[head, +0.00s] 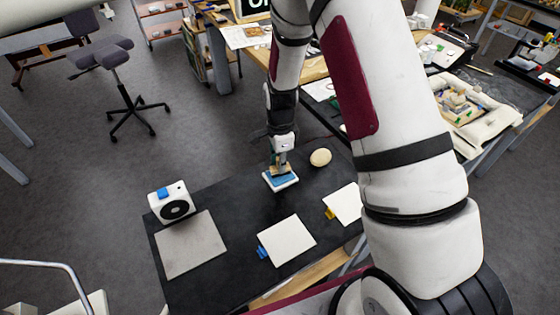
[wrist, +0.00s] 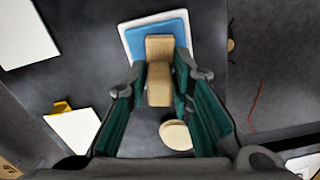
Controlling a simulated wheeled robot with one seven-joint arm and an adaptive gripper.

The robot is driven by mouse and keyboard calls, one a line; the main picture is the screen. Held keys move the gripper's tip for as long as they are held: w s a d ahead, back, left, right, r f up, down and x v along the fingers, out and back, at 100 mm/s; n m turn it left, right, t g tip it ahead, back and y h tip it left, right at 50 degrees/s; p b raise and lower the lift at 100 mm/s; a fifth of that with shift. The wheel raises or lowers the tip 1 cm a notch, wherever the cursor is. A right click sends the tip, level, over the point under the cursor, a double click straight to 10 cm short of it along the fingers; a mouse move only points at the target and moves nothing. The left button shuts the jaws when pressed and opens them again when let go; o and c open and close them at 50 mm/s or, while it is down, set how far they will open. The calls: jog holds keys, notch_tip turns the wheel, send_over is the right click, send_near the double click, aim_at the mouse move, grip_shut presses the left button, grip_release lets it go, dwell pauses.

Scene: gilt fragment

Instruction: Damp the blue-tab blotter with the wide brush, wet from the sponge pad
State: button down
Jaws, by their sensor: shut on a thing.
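My gripper (head: 281,152) is shut on the wide brush, a pale wooden block (wrist: 159,72) between its fingers in the wrist view. The brush is over the blue sponge pad (head: 282,179), which sits in a white tray (wrist: 128,38). In the head view the brush's lower end appears at the pad; I cannot tell whether it presses on it. The bristles are hidden in the wrist view. The blue-tab blotter (head: 288,240) is a white sheet lying flat at the table's front, its blue tab (head: 262,252) at its left edge.
A yellow-tab blotter (head: 345,204) lies right of the blue-tab one. A white box with a black disc (head: 171,204) and a grey board (head: 190,246) are at the left.

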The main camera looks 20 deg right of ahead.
jog(key=shift+f, duration=0.5)
dwell(1.2)
jog(key=shift+r+p, duration=0.75)
jog(key=shift+r, duration=2.8)
jog(key=w+r+n+b, duration=0.1)
jog(key=w+n, duration=0.7)
jog(key=n, duration=1)
jog(key=shift+r+b, duration=0.3)
jog(key=shift+b, duration=0.45)
